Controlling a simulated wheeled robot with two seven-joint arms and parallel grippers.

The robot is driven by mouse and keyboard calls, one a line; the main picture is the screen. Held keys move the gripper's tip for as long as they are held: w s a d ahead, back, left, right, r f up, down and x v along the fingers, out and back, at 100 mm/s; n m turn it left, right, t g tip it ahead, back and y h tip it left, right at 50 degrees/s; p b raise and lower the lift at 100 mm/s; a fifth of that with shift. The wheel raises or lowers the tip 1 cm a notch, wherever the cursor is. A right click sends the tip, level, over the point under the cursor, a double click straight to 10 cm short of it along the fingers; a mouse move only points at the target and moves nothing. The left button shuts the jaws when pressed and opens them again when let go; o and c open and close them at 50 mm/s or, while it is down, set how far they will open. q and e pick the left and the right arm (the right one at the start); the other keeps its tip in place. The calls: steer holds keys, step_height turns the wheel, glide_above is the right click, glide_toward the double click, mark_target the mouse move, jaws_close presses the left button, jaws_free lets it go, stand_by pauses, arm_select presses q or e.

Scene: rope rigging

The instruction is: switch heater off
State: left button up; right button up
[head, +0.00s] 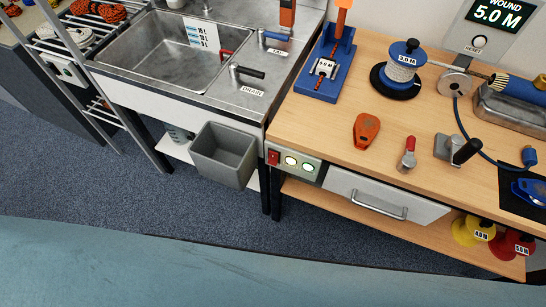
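No part in view is legibly labelled as a heater. A control panel (302,165) on the front left edge of the wooden bench carries a red switch (273,157) and two round lamps or buttons that look lit, one pale (291,161) and one greenish (308,167). A small white box (68,72) with a dark, small control sits on the rope rack at the far left; its markings are too small to read. I cannot tell which of these belongs to the heater. Neither of my grippers is in view.
A metal sink (180,50) stands left of the wooden bench (330,120), with a grey bin (222,155) below its front edge. The bench holds a blue stand (325,75), a rope spool (400,70) and an orange tool (366,130). A drawer (385,197) is shut. Carpet floor is clear.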

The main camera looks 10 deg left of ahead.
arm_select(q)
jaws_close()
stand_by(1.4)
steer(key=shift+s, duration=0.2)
